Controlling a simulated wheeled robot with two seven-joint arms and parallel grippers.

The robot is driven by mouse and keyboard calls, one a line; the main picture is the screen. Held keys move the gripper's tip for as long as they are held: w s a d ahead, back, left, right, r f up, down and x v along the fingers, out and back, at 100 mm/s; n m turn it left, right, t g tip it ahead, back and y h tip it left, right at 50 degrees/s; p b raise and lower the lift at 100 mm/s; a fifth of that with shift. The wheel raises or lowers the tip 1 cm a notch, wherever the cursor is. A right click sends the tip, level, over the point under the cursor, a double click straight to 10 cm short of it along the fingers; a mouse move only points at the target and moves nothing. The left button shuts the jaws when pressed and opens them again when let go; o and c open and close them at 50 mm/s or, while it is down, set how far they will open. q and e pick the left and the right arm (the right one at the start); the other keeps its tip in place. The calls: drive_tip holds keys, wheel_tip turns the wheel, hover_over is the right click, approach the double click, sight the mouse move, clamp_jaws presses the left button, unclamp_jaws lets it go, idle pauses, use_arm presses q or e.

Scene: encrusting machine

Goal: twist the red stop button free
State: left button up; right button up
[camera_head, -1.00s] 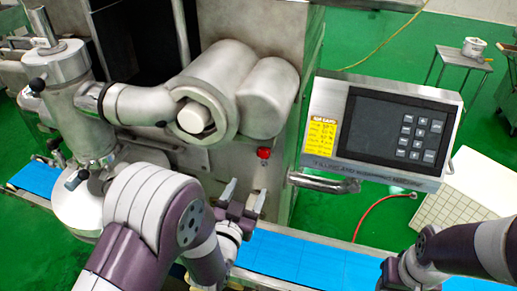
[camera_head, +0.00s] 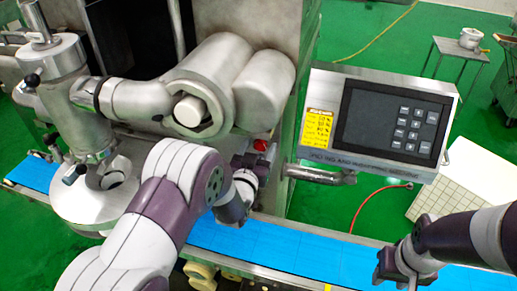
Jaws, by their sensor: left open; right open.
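The red stop button (camera_head: 261,145) sits on the machine's front, below the grey cylindrical housings. Its lower part is partly hidden by my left gripper (camera_head: 254,158), which is right at it with its open fingers pointing toward the machine. I cannot tell whether the fingers touch the button. My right gripper (camera_head: 384,268) is open and empty, low at the right, over the near edge of the blue conveyor.
The machine's control panel (camera_head: 381,120) and its metal handle (camera_head: 320,175) stand just right of the button. The blue conveyor belt (camera_head: 270,245) runs below. A metal hopper and pipe (camera_head: 95,190) are at the left. A small table (camera_head: 458,50) stands at the back right.

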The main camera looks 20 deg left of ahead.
use_arm(q)
drive_tip(key=c, duration=1.1)
drive_tip(key=shift+o, duration=0.2)
drive_tip(key=shift+f+m+b, duration=0.1)
drive_tip(key=shift+m+b, duration=0.2)
drive_tip(key=shift+m, duration=0.4)
drive_tip(key=o, duration=1.1)
drive_tip(key=shift+c, duration=0.2)
drive_tip(key=s+b, duration=0.1)
drive_tip(key=s, duration=1.1)
drive_tip(key=shift+s+a, duration=0.2)
drive_tip(key=shift+s, duration=0.2)
